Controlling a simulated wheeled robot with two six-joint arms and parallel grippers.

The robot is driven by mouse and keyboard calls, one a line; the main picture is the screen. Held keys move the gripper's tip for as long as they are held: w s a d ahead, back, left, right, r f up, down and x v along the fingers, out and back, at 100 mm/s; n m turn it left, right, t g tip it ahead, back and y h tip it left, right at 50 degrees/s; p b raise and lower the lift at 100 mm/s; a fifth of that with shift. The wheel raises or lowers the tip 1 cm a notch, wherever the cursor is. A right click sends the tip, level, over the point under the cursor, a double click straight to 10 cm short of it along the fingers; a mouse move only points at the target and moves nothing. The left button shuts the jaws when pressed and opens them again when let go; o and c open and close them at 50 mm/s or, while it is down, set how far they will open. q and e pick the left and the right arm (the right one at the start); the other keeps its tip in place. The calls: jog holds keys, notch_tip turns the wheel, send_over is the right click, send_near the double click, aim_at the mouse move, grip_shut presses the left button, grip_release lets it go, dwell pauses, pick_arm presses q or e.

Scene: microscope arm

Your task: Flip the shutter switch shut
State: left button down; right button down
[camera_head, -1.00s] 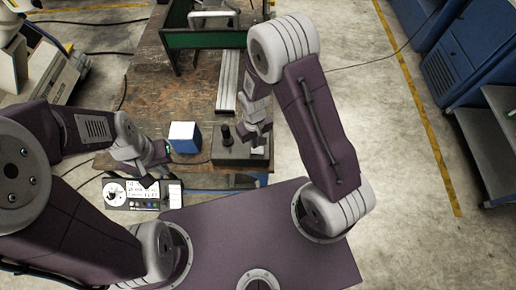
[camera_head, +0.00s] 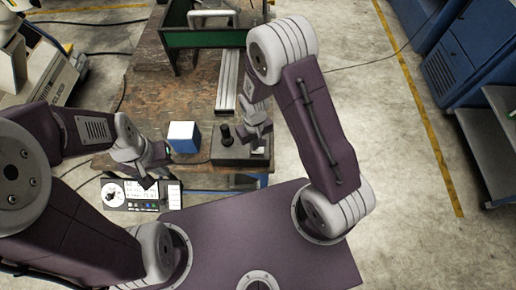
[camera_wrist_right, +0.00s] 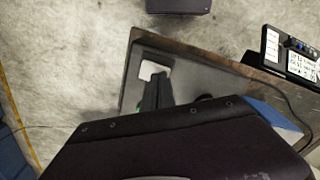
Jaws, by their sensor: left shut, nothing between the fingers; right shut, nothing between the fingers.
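A dark grey box (camera_head: 228,154) with an upright black knob (camera_head: 225,138) sits near the bench's front edge. A small white plate (camera_wrist_right: 151,69) is on its top in the right wrist view. Any switch lever there is hidden or too small to tell. My right gripper (camera_head: 261,146) is over the right end of the box; its closed fingers (camera_wrist_right: 158,88) reach over the white plate, and contact cannot be told. My left gripper (camera_head: 150,184) is shut and empty above a control panel (camera_head: 143,204) with a dial and display, which also shows in the right wrist view (camera_wrist_right: 290,55).
A blue and white cube (camera_head: 183,137) stands on the worn bench (camera_head: 150,90), left of the box. A metal rail (camera_head: 228,85) and a green frame (camera_head: 205,38) lie further back. A cable (camera_wrist_right: 287,98) runs from the box area. The floor at right is open.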

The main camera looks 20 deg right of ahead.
jog(key=shift+f, duration=0.35)
jog(key=shift+r, duration=0.1)
notch_tip(320, 180, up, 7)
jog(key=p, duration=0.6)
dwell(0.5)
